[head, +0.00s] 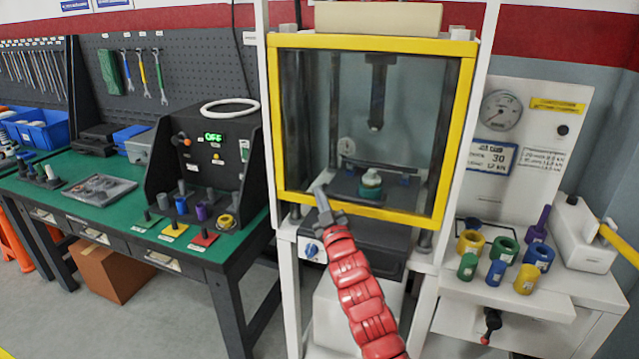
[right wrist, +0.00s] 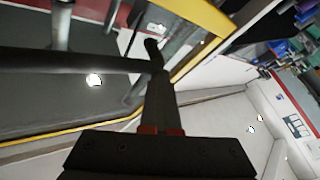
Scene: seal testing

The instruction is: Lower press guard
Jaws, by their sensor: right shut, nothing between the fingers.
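The press guard (head: 408,214) is a clear panel in a yellow frame on the front of the white press. It covers the press opening, and its lower bar runs just above the press bed (head: 390,236). Behind it I see the dark ram (head: 376,90) and a green and white part (head: 371,183) on the press plate. My right gripper (head: 319,190) is shut and empty at the guard's lower left, close to the bottom bar; I cannot tell if it touches. The right wrist view also shows the gripper (right wrist: 153,48) by the yellow frame (right wrist: 205,25). My left gripper is not in view.
A green workbench (head: 110,172) with a dark control box (head: 212,150) reading OFF stands at left. A white side table (head: 600,287) at right holds several coloured cylinders and rings. A gauge panel (head: 535,110) stands behind it. A cardboard box (head: 112,272) sits under the bench.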

